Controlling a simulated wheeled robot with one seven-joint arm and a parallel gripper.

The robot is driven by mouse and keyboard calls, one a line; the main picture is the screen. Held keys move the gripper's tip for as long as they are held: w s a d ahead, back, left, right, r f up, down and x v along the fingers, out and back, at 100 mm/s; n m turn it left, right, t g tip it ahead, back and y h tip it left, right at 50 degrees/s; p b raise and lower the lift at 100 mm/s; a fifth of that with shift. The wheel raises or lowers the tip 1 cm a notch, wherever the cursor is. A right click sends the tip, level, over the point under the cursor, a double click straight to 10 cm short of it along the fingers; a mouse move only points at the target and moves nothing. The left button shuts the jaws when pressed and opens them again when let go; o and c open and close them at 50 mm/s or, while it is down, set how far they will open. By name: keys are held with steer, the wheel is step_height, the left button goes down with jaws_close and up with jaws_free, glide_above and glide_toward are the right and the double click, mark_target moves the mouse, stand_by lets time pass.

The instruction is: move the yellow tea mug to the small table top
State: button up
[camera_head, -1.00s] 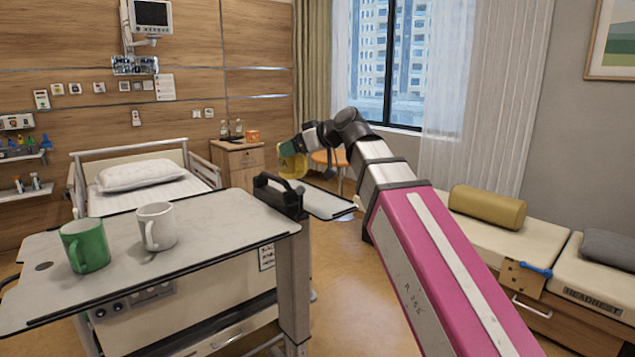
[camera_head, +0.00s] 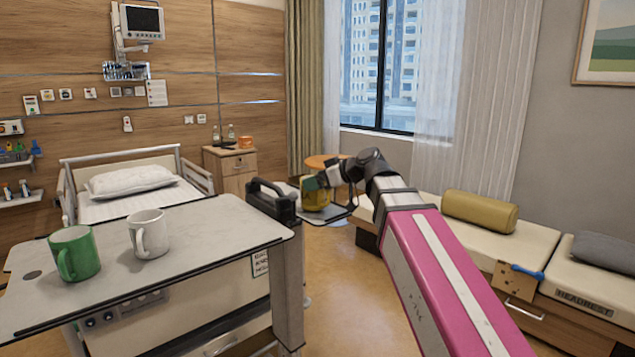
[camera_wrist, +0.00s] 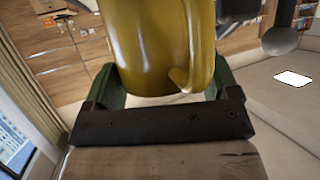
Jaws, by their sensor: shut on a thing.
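The yellow tea mug (camera_head: 316,197) is held in my gripper (camera_head: 312,184), low over the small table top (camera_head: 338,214), a grey flap beside the black post of the overbed table. I cannot tell whether the mug's base touches the flap. In the wrist view, the mug (camera_wrist: 158,45) fills the space between the green fingers of my gripper (camera_wrist: 160,85), which are shut on it. The mug's rim and the surface under it are hidden there.
A green mug (camera_head: 74,254) and a white mug (camera_head: 149,234) stand on the large overbed table top (camera_head: 205,240). A black handle (camera_head: 272,196) rises between the two tops. A round orange table (camera_head: 322,161) stands behind, and a bench (camera_head: 480,228) is at the right.

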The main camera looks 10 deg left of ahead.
steer(key=shift+f, duration=0.15)
steer(key=o, duration=0.9)
steer(key=shift+o, duration=0.2)
steer(key=v, duration=1.2)
